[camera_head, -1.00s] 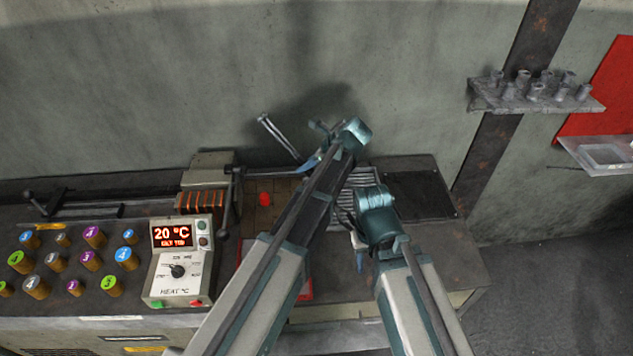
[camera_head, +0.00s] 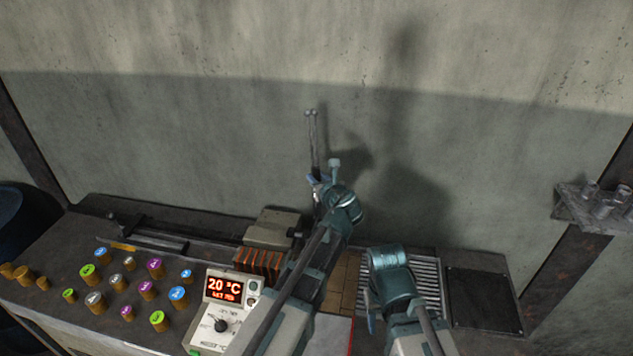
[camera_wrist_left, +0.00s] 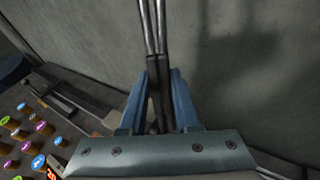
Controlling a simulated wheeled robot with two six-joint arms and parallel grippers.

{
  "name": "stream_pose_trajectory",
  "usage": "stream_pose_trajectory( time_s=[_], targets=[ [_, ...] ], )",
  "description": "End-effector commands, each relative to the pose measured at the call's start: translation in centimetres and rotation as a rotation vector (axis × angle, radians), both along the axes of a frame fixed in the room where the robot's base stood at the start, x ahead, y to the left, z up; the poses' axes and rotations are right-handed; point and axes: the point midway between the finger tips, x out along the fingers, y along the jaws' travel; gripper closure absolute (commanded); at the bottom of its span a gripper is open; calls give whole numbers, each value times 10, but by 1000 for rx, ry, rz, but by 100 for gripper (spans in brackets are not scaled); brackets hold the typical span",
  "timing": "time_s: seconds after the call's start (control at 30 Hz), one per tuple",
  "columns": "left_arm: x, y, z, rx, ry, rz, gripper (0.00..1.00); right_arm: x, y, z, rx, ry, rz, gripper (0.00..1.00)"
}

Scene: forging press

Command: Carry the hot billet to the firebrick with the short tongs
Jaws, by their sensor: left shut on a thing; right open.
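The short tongs (camera_head: 313,140) are two thin grey rods, raised nearly upright in front of the wall. My left gripper (camera_head: 318,182) is shut on them; in the left wrist view the tongs (camera_wrist_left: 153,40) run up between its blue fingers (camera_wrist_left: 160,95). In the head view the tong tips look slightly apart and empty. A tan brick surface (camera_head: 345,278), perhaps the firebrick, shows right of my left arm. I cannot make out the billet; my left arm covers part of that surface. My right gripper (camera_head: 370,312) hangs low near the grate, mostly hidden by its own arm.
A box with orange glowing bars (camera_head: 257,261) stands left of my left arm. The control box (camera_head: 222,318) reads 20 °C. Several coloured numbered cylinders (camera_head: 146,290) stand on the left bench. A slatted grate (camera_head: 428,280) and dark plate (camera_head: 483,300) lie right.

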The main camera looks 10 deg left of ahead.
Motion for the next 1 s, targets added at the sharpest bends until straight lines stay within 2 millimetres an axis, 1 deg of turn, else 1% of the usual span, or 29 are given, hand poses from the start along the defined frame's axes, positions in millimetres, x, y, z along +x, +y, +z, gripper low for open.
stream_pose_trajectory(
  time_s=[0.17,0.37,0.8,1.0],
  targets=[
    [0,0,-4,0,0,0,100,0,0,-4,0,0,0,55],
    [0,0,-14,0,0,1,100,0,0,-14,0,-1,-1,55],
    [0,0,-49,0,1,1,100,0,0,-49,-1,-1,2,55],
    [0,0,-62,0,1,1,100,0,0,-62,-1,-1,5,55]
  ],
)
